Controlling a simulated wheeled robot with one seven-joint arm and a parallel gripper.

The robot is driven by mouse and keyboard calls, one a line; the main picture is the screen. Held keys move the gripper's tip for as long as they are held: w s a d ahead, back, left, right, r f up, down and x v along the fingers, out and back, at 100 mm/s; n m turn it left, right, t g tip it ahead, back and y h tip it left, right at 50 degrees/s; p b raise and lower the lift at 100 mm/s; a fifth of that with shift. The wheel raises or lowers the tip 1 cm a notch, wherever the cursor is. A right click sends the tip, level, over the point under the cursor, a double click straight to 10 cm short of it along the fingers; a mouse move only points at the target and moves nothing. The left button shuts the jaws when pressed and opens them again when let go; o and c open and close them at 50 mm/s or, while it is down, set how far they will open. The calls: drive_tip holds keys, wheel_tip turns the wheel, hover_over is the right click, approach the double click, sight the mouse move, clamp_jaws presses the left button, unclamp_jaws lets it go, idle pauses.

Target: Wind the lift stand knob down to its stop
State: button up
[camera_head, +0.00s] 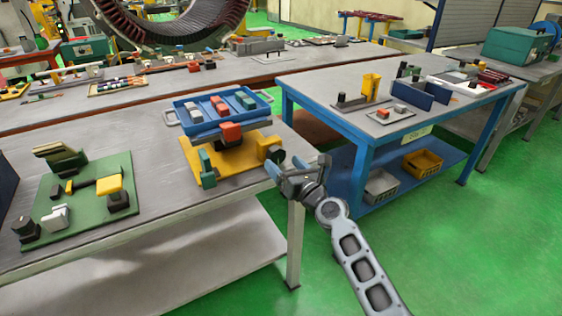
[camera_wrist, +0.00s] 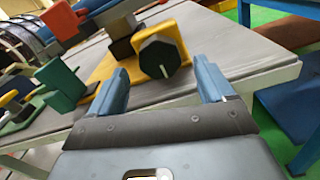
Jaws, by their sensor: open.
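The lift stand has a yellow base (camera_head: 212,178) near the front right corner of the left bench and carries a blue tray (camera_head: 186,128). Its dark round knob (camera_head: 277,157) faces the bench's right side. In the wrist view the knob (camera_wrist: 158,60) is black and faceted, with a white mark pointing downward, on a yellow block (camera_wrist: 187,28). My gripper (camera_head: 290,172) is open and empty beside the bench corner. In the wrist view its two blue fingers (camera_wrist: 161,66) are spread, with the knob showing between and just beyond their tips; contact cannot be told.
Red and grey blocks lie in the tray, and a green block (camera_head: 207,168) stands on the base's left. A green board with fixtures (camera_head: 80,205) lies at left. A blue table (camera_head: 365,145) stands at right, with a floor gap between.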

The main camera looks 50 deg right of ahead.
drive_tip(key=shift+x, duration=1.25)
drive_tip(key=shift+c, duration=0.3)
drive_tip(key=c, duration=1)
